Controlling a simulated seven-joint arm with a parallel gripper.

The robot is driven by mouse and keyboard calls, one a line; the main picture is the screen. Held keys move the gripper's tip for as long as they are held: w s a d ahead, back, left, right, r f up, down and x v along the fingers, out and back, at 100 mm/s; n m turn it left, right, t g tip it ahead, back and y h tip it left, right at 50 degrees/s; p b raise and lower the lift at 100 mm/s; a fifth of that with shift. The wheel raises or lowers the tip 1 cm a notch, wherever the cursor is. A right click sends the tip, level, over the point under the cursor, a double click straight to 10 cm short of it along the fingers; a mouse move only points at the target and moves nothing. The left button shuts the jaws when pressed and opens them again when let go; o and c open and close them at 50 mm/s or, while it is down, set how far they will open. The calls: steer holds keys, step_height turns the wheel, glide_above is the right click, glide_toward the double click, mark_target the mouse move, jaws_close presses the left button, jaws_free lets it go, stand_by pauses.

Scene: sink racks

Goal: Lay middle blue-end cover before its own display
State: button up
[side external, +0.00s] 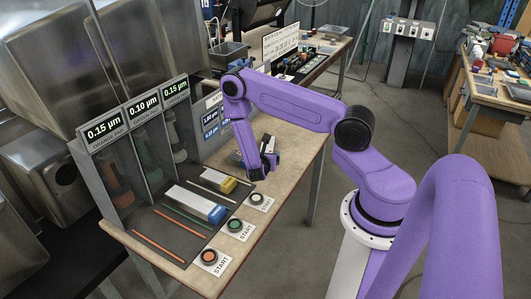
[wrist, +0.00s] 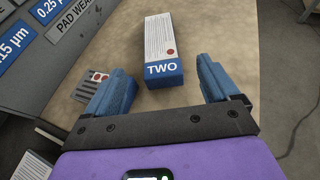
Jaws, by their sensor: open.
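A white, lettered cover with a blue end marked TWO (wrist: 163,72) lies on the bench in the wrist view. Another white cover with a blue end (side external: 207,204) lies on the dark mat before the displays. The displays read 0.15 (side external: 103,131), 0.10 (side external: 143,107) and 0.15 (side external: 175,88).
A yellow-ended cover (side external: 225,183) lies on the mat behind the blue-ended one. Coloured rods (side external: 158,246) lie there too. Orange (side external: 209,257), green (side external: 235,225) and white (side external: 257,199) START buttons line the front. A blue-labelled panel (side external: 211,119) stands left of my gripper. Bare bench lies right of it.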

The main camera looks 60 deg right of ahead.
steer(key=v, duration=0.4)
steer(key=shift+a+r, duration=0.1)
steer(key=shift+a, duration=0.15)
steer(key=shift+a+r, duration=0.2)
steer(key=shift+r, duration=0.05)
steer(key=s+a+r+m+g, duration=0.1)
steer(key=s+a+r+m, duration=0.15)
steer(key=r, duration=0.25)
steer(key=s+a+r+m+g+y, duration=0.1)
steer(key=a+r+m, duration=0.1)
steer(key=a+r, duration=0.15)
steer(key=s+a+r+m+g, duration=0.1)
steer(key=a+r+m, duration=0.2)
steer(key=r, duration=0.2)
steer(key=s+a+r+m+g+y, duration=0.1)
steer(key=s+a+r+y, duration=0.3)
steer(key=s, duration=0.5)
steer(key=s+a+r+m+g+y, duration=0.1)
steer(key=s+a+r+y, duration=0.3)
steer(key=s+a+y, duration=0.4)
steer(key=s+a, duration=0.2)
steer(key=a, duration=0.1)
steer(key=shift+r, duration=0.25)
steer(key=shift+a+m, duration=0.1)
steer(key=shift+m, duration=0.15)
